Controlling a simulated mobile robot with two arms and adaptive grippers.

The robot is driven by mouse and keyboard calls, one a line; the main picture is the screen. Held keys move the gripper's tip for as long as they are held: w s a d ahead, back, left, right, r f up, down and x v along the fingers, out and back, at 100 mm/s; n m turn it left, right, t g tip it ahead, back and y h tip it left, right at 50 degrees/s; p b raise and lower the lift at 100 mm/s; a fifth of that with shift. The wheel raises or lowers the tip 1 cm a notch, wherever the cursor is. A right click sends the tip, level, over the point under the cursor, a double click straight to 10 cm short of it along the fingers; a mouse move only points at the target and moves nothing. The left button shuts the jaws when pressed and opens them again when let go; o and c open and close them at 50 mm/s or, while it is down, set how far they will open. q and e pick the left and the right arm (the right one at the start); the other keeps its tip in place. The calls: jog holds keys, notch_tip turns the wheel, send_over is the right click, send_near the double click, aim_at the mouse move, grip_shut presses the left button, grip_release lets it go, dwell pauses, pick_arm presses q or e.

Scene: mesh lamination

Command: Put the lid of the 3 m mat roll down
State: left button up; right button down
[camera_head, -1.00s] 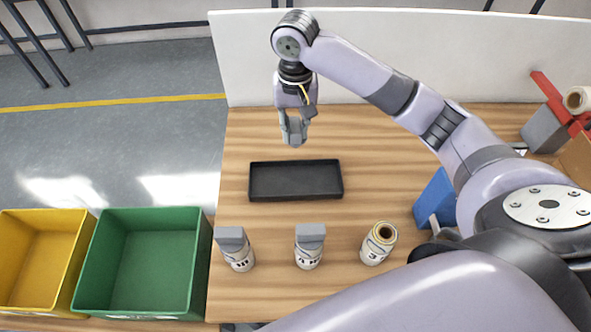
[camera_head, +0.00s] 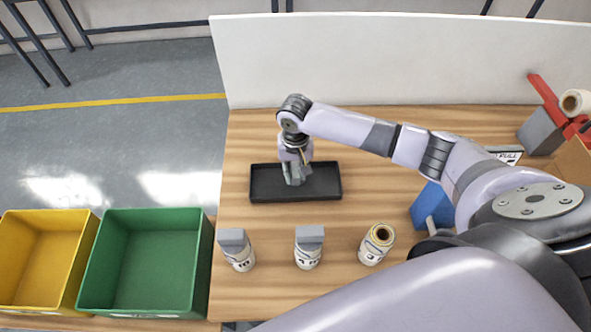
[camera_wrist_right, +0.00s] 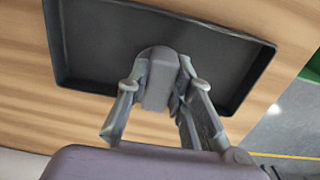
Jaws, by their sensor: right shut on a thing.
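The 3 m mat roll (camera_head: 376,245) stands upright on the table with its top uncovered, at the right of a row of three rolls. My right gripper (camera_head: 294,181) is over the black tray (camera_head: 325,197), low down. In the right wrist view my right gripper (camera_wrist_right: 160,105) is shut on the grey lid (camera_wrist_right: 158,72), at or just above the tray (camera_wrist_right: 105,45) floor. I cannot tell whether the lid touches it. The lid is mostly hidden by the gripper in the head view. My left gripper is not in view.
Two other rolls (camera_head: 240,258) (camera_head: 308,256) stand to the left of the 3 m roll with grey lids on. A green bin (camera_head: 147,265) and a yellow bin (camera_head: 40,262) are at the left. A blue block (camera_head: 432,207) stands right. A white panel (camera_head: 400,60) closes the back.

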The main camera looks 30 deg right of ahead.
aim_at(295, 171)
jog(key=shift+f, duration=0.1)
jog(key=c, duration=1.4)
grip_release()
notch_tip(295, 171, up, 12)
jog(key=shift+r+b, duration=0.15)
jog(key=shift+b, duration=0.55)
